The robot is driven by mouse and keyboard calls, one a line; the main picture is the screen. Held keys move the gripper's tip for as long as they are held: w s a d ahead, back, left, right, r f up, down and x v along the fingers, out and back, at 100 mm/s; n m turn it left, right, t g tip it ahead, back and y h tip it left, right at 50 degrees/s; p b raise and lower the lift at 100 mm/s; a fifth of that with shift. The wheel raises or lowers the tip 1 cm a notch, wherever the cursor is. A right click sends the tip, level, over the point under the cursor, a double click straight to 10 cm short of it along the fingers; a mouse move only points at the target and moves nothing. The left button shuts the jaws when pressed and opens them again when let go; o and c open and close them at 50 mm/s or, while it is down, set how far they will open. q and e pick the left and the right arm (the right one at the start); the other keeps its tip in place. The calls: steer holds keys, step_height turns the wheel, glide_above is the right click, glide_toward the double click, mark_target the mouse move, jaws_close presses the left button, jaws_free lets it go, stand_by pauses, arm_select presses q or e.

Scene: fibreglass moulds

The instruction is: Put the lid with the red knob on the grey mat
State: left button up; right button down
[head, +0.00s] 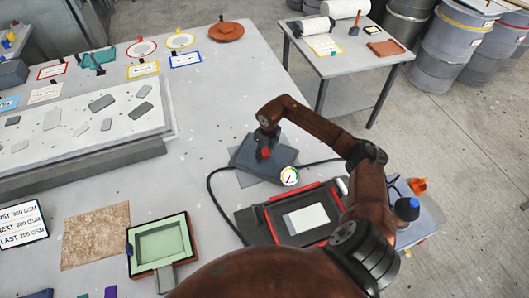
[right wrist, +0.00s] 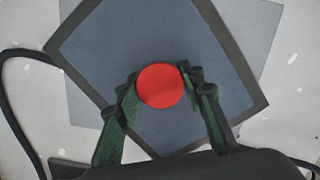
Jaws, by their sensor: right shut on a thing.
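The lid (head: 277,167) is a dark blue-grey square plate with a darker rim and a red knob (right wrist: 160,86) at its middle. My right gripper (head: 264,150) is shut on the knob from above, with a finger on each side in the right wrist view (right wrist: 162,88). The grey mat (right wrist: 255,22) lies under the lid, its corners showing past the lid's edges; the lid is turned relative to it. A mat edge also shows in the head view (head: 244,179). I cannot tell whether the lid touches the mat. My left gripper is out of view.
A round gauge (head: 290,176) sits by the lid's front corner, with a black hose (head: 212,205) around it. A red-edged black tray (head: 265,228) lies in front. A green-lined mould (head: 160,243) stands front left, a long white slab (head: 85,125) left.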

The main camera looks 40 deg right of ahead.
mark_target(266, 153)
steer(key=shift+r, duration=0.1)
steer(key=c, duration=1.3)
jaws_free()
step_height(266, 153, up, 12)
steer(key=s, duration=0.1)
steer(key=shift+s, duration=0.2)
